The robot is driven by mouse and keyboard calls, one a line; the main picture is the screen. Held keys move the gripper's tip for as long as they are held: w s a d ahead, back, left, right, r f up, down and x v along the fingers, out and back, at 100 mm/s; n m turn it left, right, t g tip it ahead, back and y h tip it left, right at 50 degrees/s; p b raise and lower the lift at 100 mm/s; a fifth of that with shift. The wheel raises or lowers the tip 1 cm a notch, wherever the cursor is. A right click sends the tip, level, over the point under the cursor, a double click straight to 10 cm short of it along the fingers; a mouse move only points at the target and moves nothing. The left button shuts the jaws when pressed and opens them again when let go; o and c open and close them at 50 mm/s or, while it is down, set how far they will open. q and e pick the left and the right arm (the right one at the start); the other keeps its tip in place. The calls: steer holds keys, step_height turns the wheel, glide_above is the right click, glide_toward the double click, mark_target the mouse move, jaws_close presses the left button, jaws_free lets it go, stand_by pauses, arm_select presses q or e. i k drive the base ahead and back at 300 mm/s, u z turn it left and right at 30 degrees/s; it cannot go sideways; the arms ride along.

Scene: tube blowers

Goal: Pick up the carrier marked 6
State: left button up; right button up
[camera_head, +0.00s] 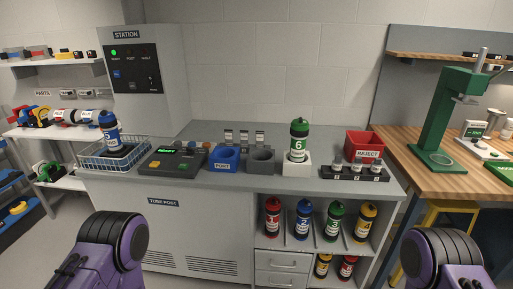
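The carrier marked 6 (298,143) is a green cylinder with a green cap and a white label band. It stands upright in a white block (297,168) on the grey counter, right of centre. Nothing is touching it from my arms. Only purple and black links of my two arms show, at the lower left and lower right. Neither gripper shows in this view, so I cannot see whether they are open or shut.
A blue PORT box (225,167) and a grey holder (262,162) stand left of the carrier. A red REJECT bin (363,144) and a dark rack (354,172) stand right. A blue carrier (109,129) sits in a wire basket (97,162). Several carriers fill the shelf below.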

mark_target(299, 134)
steer(key=u, duration=0.25)
steer(key=i, duration=0.85)
steer(key=z, duration=0.7)
steer(key=i, duration=0.55)
steer(key=z, duration=0.65)
